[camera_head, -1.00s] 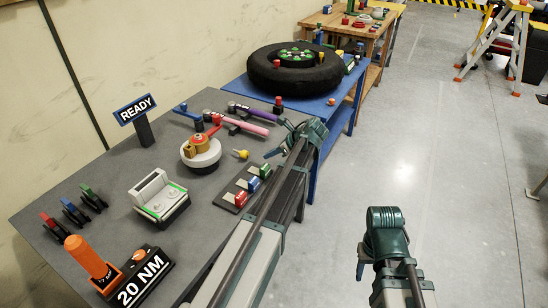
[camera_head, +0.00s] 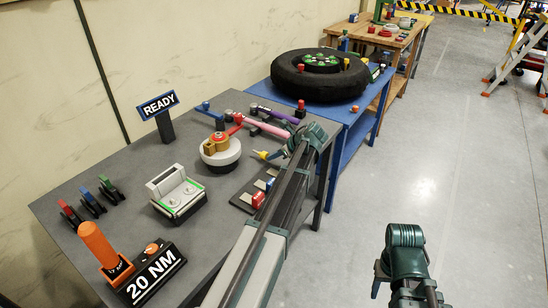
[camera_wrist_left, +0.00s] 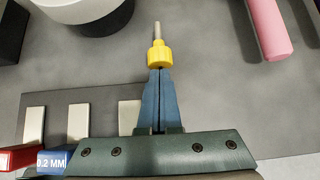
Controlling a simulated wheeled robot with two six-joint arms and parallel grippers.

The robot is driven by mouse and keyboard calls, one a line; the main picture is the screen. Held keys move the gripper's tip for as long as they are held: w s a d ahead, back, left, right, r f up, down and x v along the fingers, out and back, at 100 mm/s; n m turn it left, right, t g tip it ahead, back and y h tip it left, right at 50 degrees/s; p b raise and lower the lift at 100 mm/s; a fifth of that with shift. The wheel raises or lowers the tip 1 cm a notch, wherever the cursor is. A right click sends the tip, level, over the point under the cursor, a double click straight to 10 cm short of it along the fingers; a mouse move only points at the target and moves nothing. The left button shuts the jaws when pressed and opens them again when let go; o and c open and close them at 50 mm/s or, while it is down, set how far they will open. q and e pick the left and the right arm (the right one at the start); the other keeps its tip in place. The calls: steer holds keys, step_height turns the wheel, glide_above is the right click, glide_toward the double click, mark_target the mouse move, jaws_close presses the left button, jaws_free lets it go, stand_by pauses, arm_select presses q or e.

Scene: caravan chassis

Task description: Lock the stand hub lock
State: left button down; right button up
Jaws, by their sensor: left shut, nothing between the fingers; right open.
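A white round stand (camera_head: 221,157) with a gold hub on top sits mid-table in the head view. A red lever (camera_head: 236,130) shows at its hub; which part is the lock, I cannot tell. My left gripper (camera_head: 271,156) is right of the stand, apart from it, shut and empty. In the left wrist view its closed blue fingers (camera_wrist_left: 158,98) point at a yellow knob (camera_wrist_left: 160,54) with a grey pin, at or just beyond the fingertips. The yellow piece is also between stand and gripper in the head view (camera_head: 260,154). My right gripper (camera_head: 377,281) is open, over the floor.
A READY sign (camera_head: 158,104) stands behind. Pink (camera_head: 267,128) and purple handles lie beyond the stand. A tire (camera_head: 320,78) rests on the blue table.

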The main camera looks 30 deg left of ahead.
arm_select(q)
steer(key=shift+w+a, duration=0.1)
steer(key=shift+a, duration=1.05)
steer(key=d, duration=0.2)
steer(key=d+r+p, duration=0.1)
steer(key=d, duration=0.2)
steer(key=shift+s, duration=0.2)
steer(key=p+v, duration=0.6)
steer(key=v, duration=0.2)
steer(key=shift+d+r, duration=0.25)
steer(key=shift+d, duration=0.05)
arm_select(e)
step_height(320, 180, up, 7)
steer(key=d, duration=0.1)
